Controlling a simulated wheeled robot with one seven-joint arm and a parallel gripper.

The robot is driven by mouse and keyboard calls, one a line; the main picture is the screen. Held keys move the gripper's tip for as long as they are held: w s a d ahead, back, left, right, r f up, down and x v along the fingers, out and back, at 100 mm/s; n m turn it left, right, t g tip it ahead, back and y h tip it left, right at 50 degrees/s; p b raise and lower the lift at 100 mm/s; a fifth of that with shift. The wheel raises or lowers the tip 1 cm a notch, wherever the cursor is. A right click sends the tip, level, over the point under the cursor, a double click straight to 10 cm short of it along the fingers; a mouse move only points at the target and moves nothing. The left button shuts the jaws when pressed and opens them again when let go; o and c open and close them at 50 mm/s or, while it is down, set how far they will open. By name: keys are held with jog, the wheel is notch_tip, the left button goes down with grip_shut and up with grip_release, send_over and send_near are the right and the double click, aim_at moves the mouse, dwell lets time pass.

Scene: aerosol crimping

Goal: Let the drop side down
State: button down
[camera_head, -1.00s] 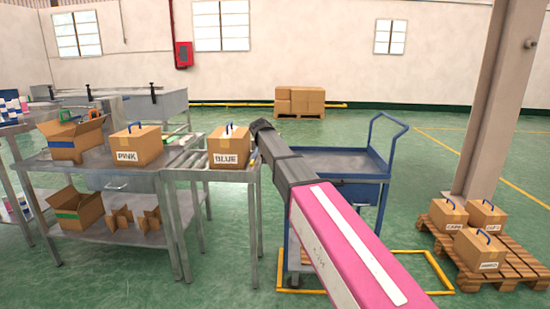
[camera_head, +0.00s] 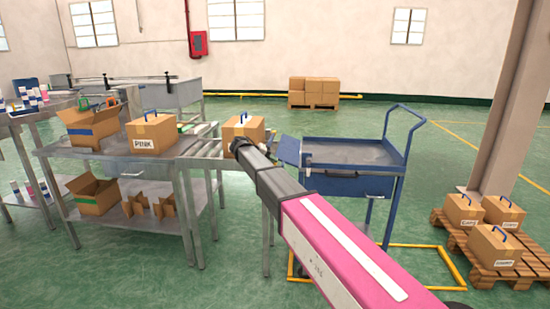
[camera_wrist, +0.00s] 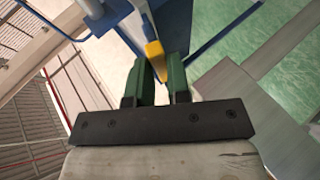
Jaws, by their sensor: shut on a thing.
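The blue cart (camera_head: 350,186) stands right of the roller table, with a grey top tray and a push handle at its right. A blue side panel (camera_head: 288,150) shows at its left end, just past my arm; its exact angle is hard to tell. In the wrist view my gripper (camera_wrist: 161,68) has its two green fingers shut on a yellow piece (camera_wrist: 154,50), seemingly a grip or latch beside blue cart metal (camera_wrist: 171,22). In the head view my gripper's fingers are hidden behind my dark wrist and pink arm.
A carton (camera_head: 243,130) stands on the roller table left of the cart, partly behind my wrist. The PINK carton (camera_head: 152,133) and an open carton (camera_head: 90,124) sit on the steel table. A pallet (camera_head: 495,245) with cartons is at right. A yellow floor frame (camera_head: 420,248) surrounds the cart's base.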

jog(key=shift+a+f, duration=0.2)
jog(key=shift+f, duration=0.55)
jog(key=shift+a+f, duration=0.15)
jog(key=shift+f, duration=0.55)
jog(key=shift+a+f, duration=0.2)
jog(key=shift+f, duration=0.7)
jog(key=c, duration=1.1)
grip_release()
jog(key=v, duration=1.1)
jog(key=shift+w, duration=0.1)
